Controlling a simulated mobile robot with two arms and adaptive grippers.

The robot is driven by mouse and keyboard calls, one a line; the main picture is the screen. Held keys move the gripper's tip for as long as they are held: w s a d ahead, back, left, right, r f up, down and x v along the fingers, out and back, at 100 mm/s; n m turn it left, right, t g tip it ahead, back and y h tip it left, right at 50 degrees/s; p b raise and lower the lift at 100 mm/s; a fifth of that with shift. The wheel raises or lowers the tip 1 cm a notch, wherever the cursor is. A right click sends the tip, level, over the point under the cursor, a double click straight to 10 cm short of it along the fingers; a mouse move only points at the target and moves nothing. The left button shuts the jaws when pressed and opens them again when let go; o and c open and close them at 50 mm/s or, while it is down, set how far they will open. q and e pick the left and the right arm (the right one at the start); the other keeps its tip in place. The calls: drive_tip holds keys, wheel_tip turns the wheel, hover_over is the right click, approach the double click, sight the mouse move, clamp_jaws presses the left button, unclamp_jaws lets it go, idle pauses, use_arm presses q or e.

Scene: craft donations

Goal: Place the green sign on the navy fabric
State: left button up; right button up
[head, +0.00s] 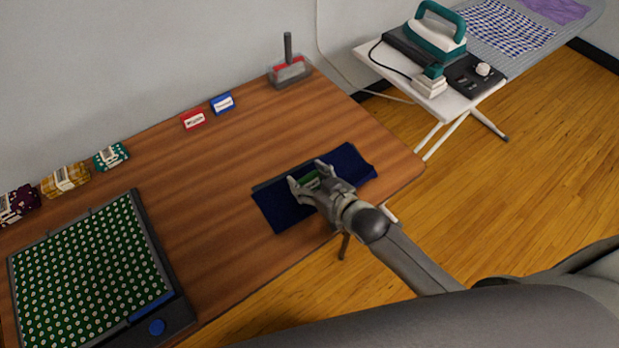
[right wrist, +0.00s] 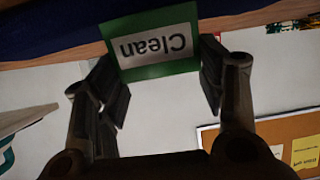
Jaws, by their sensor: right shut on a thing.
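The green sign (head: 311,180) is between the fingers of my right gripper (head: 307,175), over the navy fabric (head: 280,208) in the head view. The right wrist view shows the sign (right wrist: 190,66) with a white panel reading "Clean", upside down, with a finger at each side. My right gripper is shut on it. The navy fabric lies folded near the table's front right edge, partly covered by my gripper. It also shows as a dark blue band in the right wrist view (right wrist: 50,30). I cannot tell whether the sign touches the fabric. My left gripper is out of view.
A red sign (head: 194,119) and a blue sign (head: 222,103) stand at the table's back edge. A tray with a grey tool (head: 289,72) is at the back corner. Fabric bundles (head: 66,179) and a green patterned board (head: 90,270) are left. The middle wood is clear.

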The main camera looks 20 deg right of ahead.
drive_tip(key=shift+f, duration=0.1)
drive_tip(key=shift+s+f, duration=0.2)
drive_tip(key=shift+f, duration=0.45)
drive_tip(key=o, duration=0.9)
drive_tip(key=shift+w+r, duration=0.15)
drive_tip(key=shift+r, duration=0.3)
drive_tip(key=v, duration=1.2)
drive_tip(key=shift+r, duration=0.4)
drive_tip(key=shift+w, duration=0.1)
